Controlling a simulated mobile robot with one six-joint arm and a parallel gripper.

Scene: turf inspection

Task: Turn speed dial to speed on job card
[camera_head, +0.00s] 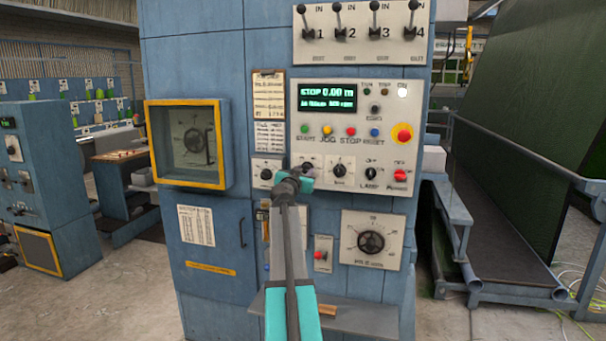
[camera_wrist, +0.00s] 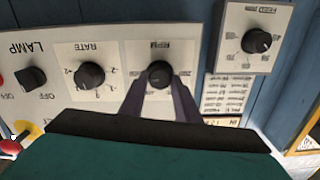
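The speed dial, a black knob on a white plate marked RPM (camera_wrist: 159,74), sits in the middle of the wrist view, which shows the panel upside down. My gripper (camera_wrist: 160,82) has its two dark fingers apart, one on each side of this knob. I cannot tell whether they touch it. In the head view my gripper (camera_head: 300,175) covers the speed dial. A clipboard with a printed card (camera_head: 268,100) hangs left of the panel; its text is too small to read. The display (camera_head: 327,97) reads STOP 0.00 m.
A RATE knob (camera_wrist: 90,75) and a LAMP knob (camera_wrist: 31,78) sit beside the speed dial. Another dial (camera_wrist: 256,41) is on its own plate across from them. A red emergency button (camera_head: 403,134), push buttons, levers and a yellow-framed gauge box (camera_head: 188,103) surround it. A shelf (camera_head: 350,318) juts out below.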

